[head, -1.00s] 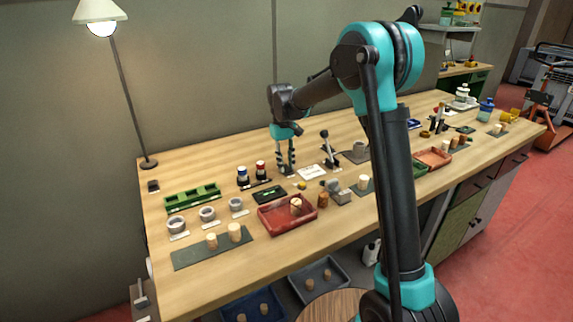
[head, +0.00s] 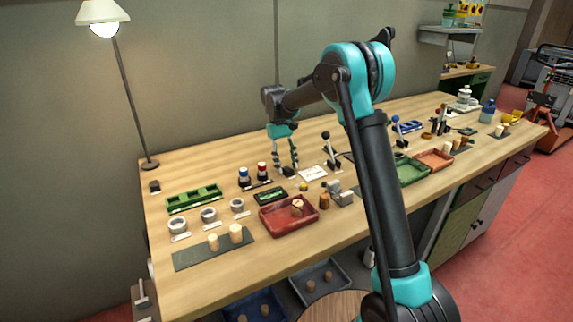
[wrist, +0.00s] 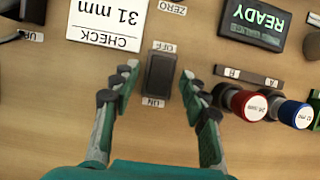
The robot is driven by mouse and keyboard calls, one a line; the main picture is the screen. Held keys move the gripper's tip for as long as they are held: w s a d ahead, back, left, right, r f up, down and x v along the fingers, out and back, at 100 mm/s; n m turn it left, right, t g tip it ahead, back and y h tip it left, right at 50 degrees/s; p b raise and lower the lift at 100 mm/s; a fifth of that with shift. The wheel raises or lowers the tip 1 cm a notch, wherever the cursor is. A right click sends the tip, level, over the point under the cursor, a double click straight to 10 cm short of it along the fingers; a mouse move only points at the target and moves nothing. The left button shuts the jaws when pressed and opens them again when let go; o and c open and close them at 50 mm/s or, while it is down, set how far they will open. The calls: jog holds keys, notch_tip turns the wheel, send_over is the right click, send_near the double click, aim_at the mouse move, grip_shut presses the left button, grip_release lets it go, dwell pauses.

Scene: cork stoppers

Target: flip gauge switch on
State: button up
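The switch (wrist: 159,75) is a black rocker on the bench, labelled OFF at its upper end and ON at its lower end in the wrist view. Which end is pressed I cannot tell. My gripper (wrist: 158,86) is open and empty, its fingers on either side of the switch; it also shows in the head view (head: 286,168), low over the back of the bench. The dark gauge display (wrist: 255,24) reads READY upside down in the wrist view. It lies nearer the front edge in the head view (head: 270,196).
A red-topped cylinder (wrist: 249,104) and a blue-topped one (wrist: 291,112) stand close to my right finger. A white CHECK 31 mm card (wrist: 107,22) lies by my left finger. A black-knobbed lever (head: 328,148) and a red tray (head: 289,222) are nearby.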

jog(key=shift+r, duration=0.1)
jog(key=v, duration=1.2)
jog(key=shift+s, duration=0.1)
